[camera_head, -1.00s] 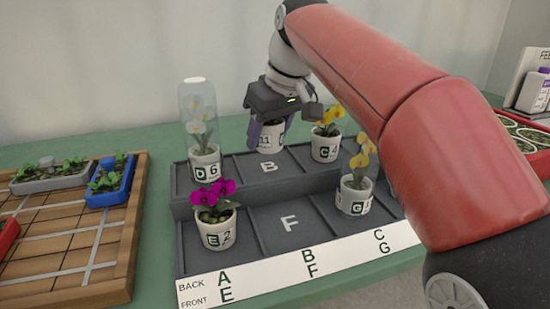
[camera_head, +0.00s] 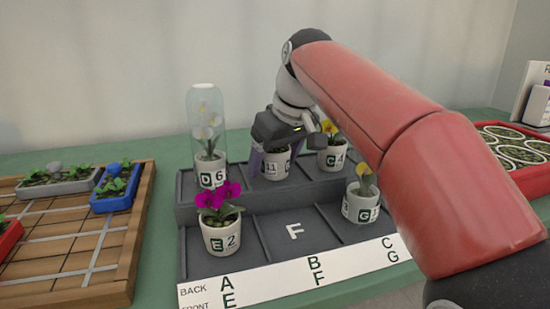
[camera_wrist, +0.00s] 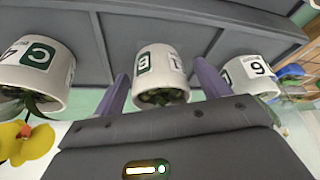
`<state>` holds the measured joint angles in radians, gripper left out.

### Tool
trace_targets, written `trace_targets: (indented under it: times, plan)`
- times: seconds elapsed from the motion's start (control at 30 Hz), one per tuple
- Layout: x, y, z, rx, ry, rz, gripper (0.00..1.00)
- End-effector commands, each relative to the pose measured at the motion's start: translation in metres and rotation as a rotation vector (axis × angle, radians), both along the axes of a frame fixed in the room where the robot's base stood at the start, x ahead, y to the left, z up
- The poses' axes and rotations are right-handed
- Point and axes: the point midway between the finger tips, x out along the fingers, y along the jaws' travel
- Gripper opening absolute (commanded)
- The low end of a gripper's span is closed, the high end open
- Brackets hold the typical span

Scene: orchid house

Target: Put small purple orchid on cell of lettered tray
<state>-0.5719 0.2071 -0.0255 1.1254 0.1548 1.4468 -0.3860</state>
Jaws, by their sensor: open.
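A white pot (camera_head: 275,167) marked 11 stands in the back middle cell of the dark lettered tray (camera_head: 188,268), where it hides the cell's letter. In the wrist view the pot (camera_wrist: 160,72) is between my two purple fingers, its label reading B 11, with leaves at its rim. Its bloom is hidden under my gripper. My gripper (camera_head: 273,158) is open around this pot, and the wrist view shows gaps beside the fingers. A magenta-purple orchid (camera_head: 219,197) in pot E 2 stands in the front left cell. Front cell F (camera_head: 294,231) is empty.
A yellow orchid (camera_head: 333,158) in pot C 4 is back right, close to my gripper. Pot G (camera_head: 362,207) is front right. A wooden grid (camera_head: 128,250) with planters lies left, a red tray (camera_head: 540,171) right.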

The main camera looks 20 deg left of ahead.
Motion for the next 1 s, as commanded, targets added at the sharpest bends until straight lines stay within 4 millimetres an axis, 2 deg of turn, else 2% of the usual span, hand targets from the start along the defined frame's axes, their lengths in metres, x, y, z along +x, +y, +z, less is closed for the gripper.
trace_targets:
  times: [0.17,0.4,0.53,0.7,1.0]
  plan:
    - [-0.004,-0.007,0.022,0.002,-0.004,-0.002,0.75]
    - [-0.015,-0.023,0.071,0.002,-0.003,-0.002,0.75]
    - [-0.021,-0.030,0.092,0.002,-0.003,-0.002,0.75]
    - [-0.025,-0.035,0.107,0.002,-0.002,-0.001,0.75]
    - [-0.027,-0.037,0.110,0.001,-0.001,0.000,0.75]
